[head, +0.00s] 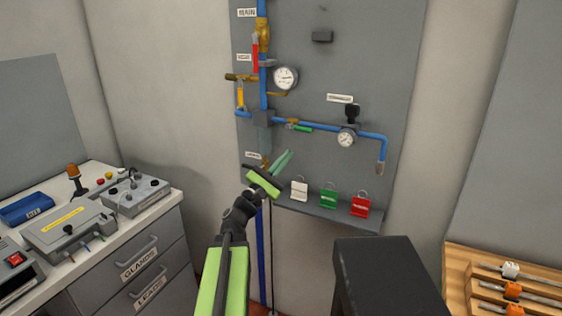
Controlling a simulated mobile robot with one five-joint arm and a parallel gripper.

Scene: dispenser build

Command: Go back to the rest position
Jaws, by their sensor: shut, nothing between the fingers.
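My gripper (284,161) is near the middle of the head view, at the end of my raised green and black arm. Its fingers are shut with nothing between them. They point up and to the right, in front of the lower part of the grey wall panel (377,62). My gripper overlaps the foot of the blue pipework in the picture. I cannot tell how far it is from the panel.
The panel carries blue pipes, valves and gauges (285,78). White, green (328,197) and red (360,205) padlock-like tags sit along its lower ledge, right of my gripper. A workbench (168,203) with devices stands left. A wooden rack (455,262) is at lower right.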

